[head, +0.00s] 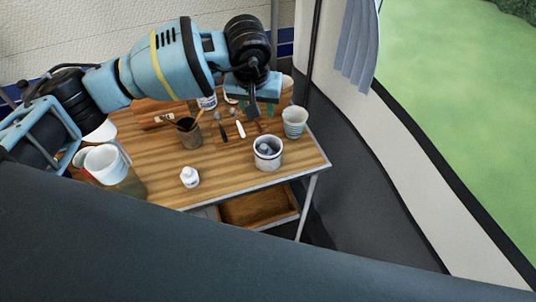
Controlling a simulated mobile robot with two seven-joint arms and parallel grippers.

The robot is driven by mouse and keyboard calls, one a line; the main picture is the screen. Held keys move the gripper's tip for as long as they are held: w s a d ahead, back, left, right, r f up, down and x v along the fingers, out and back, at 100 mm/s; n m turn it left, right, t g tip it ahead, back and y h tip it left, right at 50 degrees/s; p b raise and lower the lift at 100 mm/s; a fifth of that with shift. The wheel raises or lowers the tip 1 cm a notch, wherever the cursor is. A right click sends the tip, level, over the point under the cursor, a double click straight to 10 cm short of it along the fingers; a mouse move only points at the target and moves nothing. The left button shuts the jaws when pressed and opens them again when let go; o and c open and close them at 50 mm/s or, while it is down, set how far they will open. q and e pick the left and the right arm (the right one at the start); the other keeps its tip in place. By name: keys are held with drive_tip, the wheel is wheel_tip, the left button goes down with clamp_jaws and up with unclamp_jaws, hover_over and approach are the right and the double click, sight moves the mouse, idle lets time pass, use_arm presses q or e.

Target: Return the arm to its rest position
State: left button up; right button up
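My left arm comes in from the left and reaches across above the wooden table (220,165). Its gripper (257,108) points down over the back right part of the table. The two teal fingers stand apart, and I see nothing held between them. The arm hides part of the table's back edge and some things there. My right gripper is not in view.
Below the gripper lie several utensils (240,130). A fabric wall (365,180) bounds the right side.

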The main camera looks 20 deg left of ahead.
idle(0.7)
